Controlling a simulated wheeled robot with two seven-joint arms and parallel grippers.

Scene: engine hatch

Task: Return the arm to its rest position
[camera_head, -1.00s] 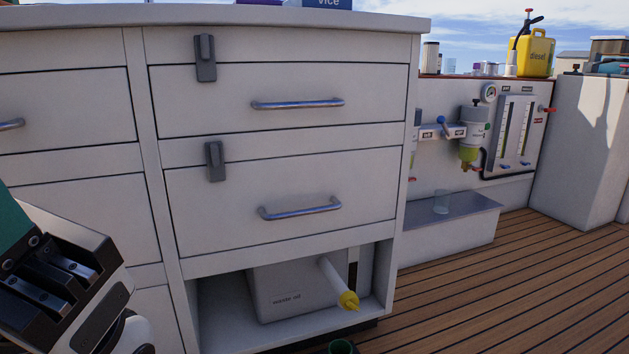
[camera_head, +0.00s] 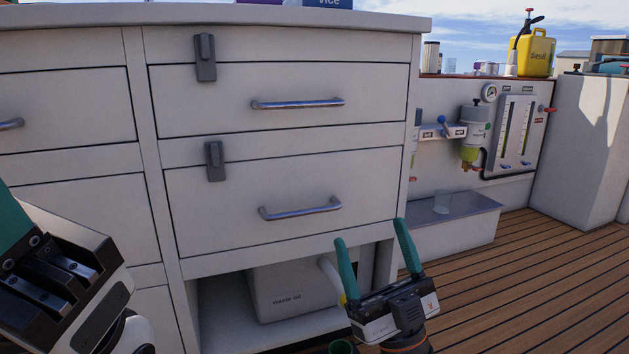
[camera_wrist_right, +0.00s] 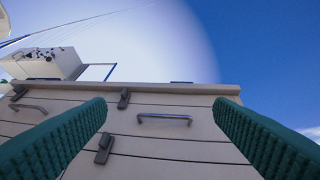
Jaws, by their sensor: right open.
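My right gripper (camera_head: 372,262) has its two green fingers apart and nothing between them. In the head view it points up in front of the lower right of the white cabinet (camera_head: 280,160), partly covering the yellow-tipped spout of the waste oil container (camera_head: 290,288). In the right wrist view its green fingers (camera_wrist_right: 160,130) frame the cabinet front and sky. My left arm shows at the lower left edge with part of its gripper (camera_head: 50,275); its fingertips are out of frame, so its opening does not show.
The upper drawer (camera_head: 300,85) and lower drawer (camera_head: 280,195) are shut, with metal handles and grey latches. A yellow diesel can (camera_head: 537,55) stands at the back. The wooden deck (camera_head: 540,290) at right is clear.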

